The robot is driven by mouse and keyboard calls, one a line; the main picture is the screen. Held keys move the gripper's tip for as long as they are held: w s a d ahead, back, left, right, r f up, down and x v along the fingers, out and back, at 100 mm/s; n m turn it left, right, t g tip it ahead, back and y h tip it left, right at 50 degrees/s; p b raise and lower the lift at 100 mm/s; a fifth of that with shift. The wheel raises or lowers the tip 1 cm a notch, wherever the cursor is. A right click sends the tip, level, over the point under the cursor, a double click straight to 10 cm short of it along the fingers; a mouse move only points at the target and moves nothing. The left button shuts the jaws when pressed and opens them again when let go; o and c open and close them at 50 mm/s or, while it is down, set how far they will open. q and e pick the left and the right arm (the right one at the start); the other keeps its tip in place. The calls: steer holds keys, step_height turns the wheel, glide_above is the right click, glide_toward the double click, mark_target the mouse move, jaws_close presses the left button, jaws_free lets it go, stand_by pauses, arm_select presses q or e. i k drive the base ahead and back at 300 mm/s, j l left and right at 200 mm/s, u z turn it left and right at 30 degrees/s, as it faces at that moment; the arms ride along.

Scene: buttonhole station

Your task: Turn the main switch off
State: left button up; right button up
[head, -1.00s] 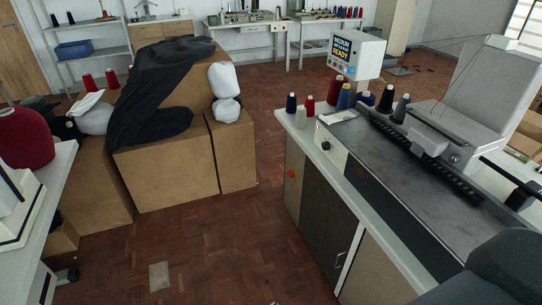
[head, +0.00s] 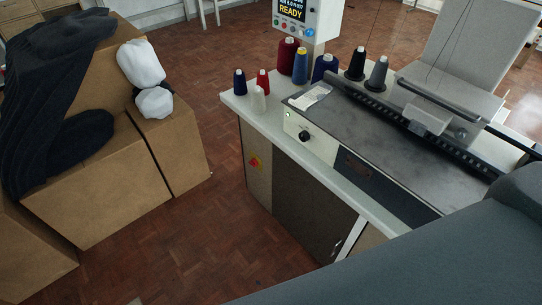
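A small red and yellow switch (head: 254,162), which looks like the main switch, sits on the end panel of the machine's cabinet, below the worktop's left end. It is small in the picture, and I cannot tell which position its handle is in. A black knob (head: 304,136) is on the pale front panel of the machine (head: 400,135), with a small green light beside it. The display (head: 291,14) on the control box reads "READY" in yellow. Part of my arm fills the lower right. Neither of my grippers is in view.
Several thread cones, including a dark red one (head: 288,57), stand on the worktop's (head: 245,108) left end. Cardboard boxes (head: 105,185) with dark cloth (head: 60,100) and white bundles (head: 141,64) stand at the left. The parquet floor (head: 190,235) between boxes and cabinet is clear.

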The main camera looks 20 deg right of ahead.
mark_target(253, 161)
steer(key=i+j+z, duration=0.25)
steer(key=z, duration=0.15)
steer(key=i+j+z, duration=0.5)
steer(key=j+z, duration=0.3)
steer(key=i+j+z, duration=0.2)
steer(key=j+z, duration=0.2)
